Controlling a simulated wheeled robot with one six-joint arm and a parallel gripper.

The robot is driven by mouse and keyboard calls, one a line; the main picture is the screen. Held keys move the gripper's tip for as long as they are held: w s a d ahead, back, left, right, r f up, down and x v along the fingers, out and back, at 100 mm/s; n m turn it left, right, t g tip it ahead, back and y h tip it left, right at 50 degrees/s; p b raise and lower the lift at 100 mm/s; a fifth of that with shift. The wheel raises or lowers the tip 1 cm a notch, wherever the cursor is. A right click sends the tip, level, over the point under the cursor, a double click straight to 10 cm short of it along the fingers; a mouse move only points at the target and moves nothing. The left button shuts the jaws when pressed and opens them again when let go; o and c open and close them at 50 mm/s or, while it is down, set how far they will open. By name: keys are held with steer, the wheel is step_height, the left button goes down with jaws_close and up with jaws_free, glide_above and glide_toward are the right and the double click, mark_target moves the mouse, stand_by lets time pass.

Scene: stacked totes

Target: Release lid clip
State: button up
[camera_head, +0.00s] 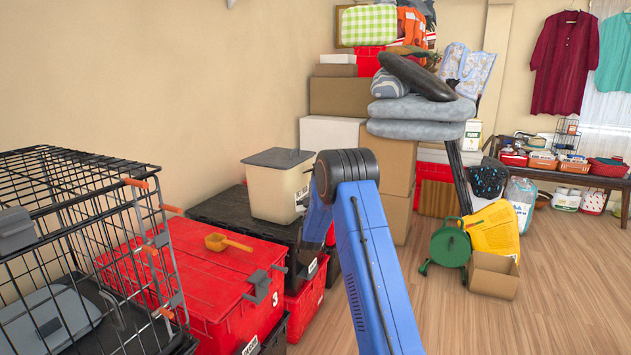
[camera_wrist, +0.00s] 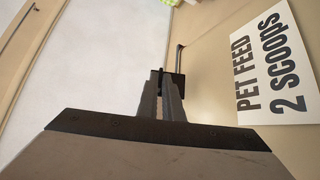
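A beige bin (camera_head: 277,194) with a grey lid (camera_head: 279,158) stands on a black tote, left of my blue arm in the head view. In the wrist view the pale grey lid (camera_wrist: 92,75) fills the left, and the bin's tan side (camera_wrist: 215,75) is on the right with a label reading "PET FEED 2 SCOOPS". A small dark lid clip (camera_wrist: 178,86) sits at the lid's edge. My gripper (camera_wrist: 161,76) has its fingers close together at the clip, with a narrow gap between them. Whether they grip it is unclear. The arm hides the gripper in the head view.
A red tote (camera_head: 205,265) with a yellow scoop (camera_head: 228,242) on it stands in front of the bin. A black wire cage (camera_head: 85,215) is at the left. Stacked boxes (camera_head: 352,97) rise behind. The wooden floor at the right front is clear.

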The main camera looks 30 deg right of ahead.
steer(key=shift+o, duration=1.4)
steer(key=shift+a+f, duration=0.1)
steer(key=v, duration=1.7)
steer(key=shift+f, duration=0.1)
